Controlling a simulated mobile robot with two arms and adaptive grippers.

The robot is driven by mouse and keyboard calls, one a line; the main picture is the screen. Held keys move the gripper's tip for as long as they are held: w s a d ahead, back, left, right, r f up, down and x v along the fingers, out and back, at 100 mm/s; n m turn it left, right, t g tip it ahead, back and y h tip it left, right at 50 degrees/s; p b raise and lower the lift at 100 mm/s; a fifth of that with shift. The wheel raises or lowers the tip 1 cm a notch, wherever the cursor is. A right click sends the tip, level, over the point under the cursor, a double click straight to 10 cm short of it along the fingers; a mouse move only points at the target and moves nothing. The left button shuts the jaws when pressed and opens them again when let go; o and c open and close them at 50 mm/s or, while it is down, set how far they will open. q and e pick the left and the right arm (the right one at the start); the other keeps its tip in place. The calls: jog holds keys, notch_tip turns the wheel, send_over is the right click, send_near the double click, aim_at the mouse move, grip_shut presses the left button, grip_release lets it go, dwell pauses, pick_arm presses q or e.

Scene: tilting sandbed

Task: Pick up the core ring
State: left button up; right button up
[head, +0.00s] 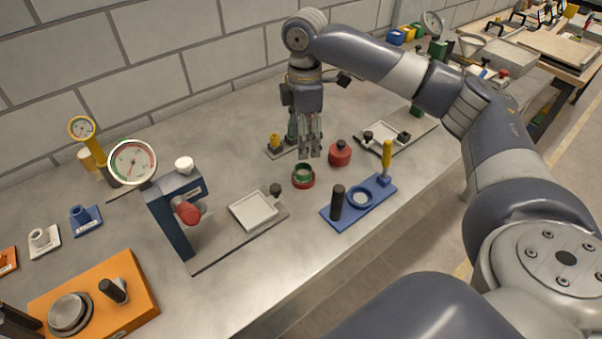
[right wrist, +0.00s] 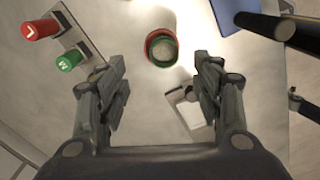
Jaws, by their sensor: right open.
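A round red ring-shaped piece with a green inner rim, which looks like the core ring (head: 303,177), stands on the grey metal bench. It also shows in the right wrist view as the core ring (right wrist: 149,44), just beyond and between the fingertips. My right gripper (head: 310,150) hangs pointing down above the bench, slightly behind the ring in the head view. In the right wrist view my right gripper (right wrist: 163,68) has its fingers spread wide with nothing between them. The fingers do not touch the ring. My left gripper is not in view.
A red knobbed pot (head: 340,154) stands close right of the ring. A blue plate (head: 346,211) with black post and yellow handle lies in front right. A dial-gauge stand (head: 170,215) with a plate is left. Red (right wrist: 40,29) and green (right wrist: 69,60) lettered handles are nearby.

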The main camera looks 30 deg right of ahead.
aim_at(303, 166)
jog(key=f, duration=0.2)
jog(key=f+p, duration=0.1)
jog(key=f, duration=0.4)
jog(key=shift+s+a+f, duration=0.15)
jog(key=shift+s+a, duration=0.15)
jog(key=shift+s, duration=0.05)
jog(key=shift+w+f+p, duration=0.1)
jog(key=shift+f+p, duration=0.2)
jog(key=shift+f, duration=0.4)
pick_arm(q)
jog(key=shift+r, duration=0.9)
pick_arm(e)
jog(key=c, duration=1.1)
